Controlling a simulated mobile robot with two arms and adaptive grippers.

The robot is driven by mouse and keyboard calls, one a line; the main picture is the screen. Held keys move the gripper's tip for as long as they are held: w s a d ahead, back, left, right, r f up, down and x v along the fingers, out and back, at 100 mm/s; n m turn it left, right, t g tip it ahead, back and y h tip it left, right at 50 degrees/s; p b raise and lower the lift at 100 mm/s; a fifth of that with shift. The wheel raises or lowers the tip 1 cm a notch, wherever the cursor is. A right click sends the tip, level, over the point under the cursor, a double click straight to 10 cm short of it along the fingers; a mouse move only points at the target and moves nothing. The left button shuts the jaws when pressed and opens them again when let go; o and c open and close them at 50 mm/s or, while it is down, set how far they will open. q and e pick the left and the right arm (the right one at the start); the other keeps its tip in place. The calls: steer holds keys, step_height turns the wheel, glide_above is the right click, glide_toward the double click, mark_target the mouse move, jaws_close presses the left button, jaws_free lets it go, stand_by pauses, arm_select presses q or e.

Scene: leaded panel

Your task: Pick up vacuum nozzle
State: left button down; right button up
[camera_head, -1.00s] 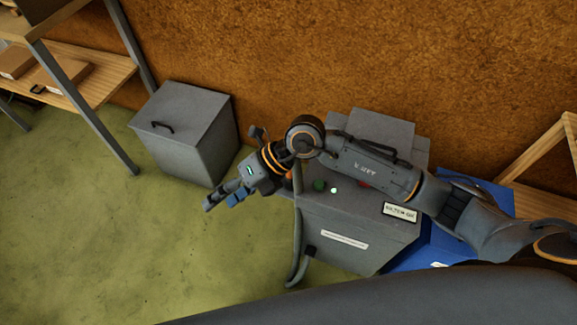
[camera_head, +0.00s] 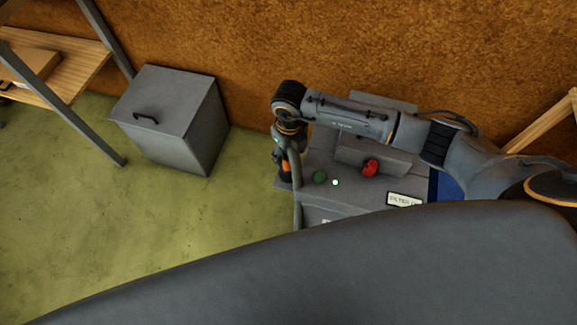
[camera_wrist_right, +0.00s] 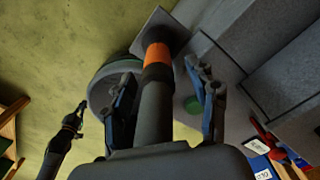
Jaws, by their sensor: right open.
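The vacuum nozzle, a dark tube with an orange band (camera_wrist_right: 157,57), stands between the spread fingers of my right gripper (camera_wrist_right: 165,98) in the right wrist view. Gaps show on both sides, so the fingers are around it but not closed on it. A flat grey plate (camera_wrist_right: 160,28) is at its far end. In the head view, my right gripper (camera_head: 283,165) points down at the left side of the grey machine, and the orange band shows beside it. In the right wrist view, what looks like my left gripper (camera_wrist_right: 78,112) is at the left, too small to read.
The grey machine (camera_head: 335,195) has a green button (camera_head: 319,177), a lit white button (camera_head: 335,183) and a red knob (camera_head: 369,167). A grey lidded bin (camera_head: 170,120) stands to the left, near a wooden shelf (camera_head: 60,70). The green floor between is clear.

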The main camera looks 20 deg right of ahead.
mark_target(285, 172)
steer(key=shift+f, duration=0.8)
step_height(285, 172, down, 3)
steer(key=shift+a+r, duration=0.15)
steer(key=shift+w+f, duration=0.1)
steer(key=shift+f, duration=0.45)
arm_select(q)
steer(key=shift+w+r, duration=0.15)
steer(key=shift+w, duration=0.75)
arm_select(e)
jaws_close()
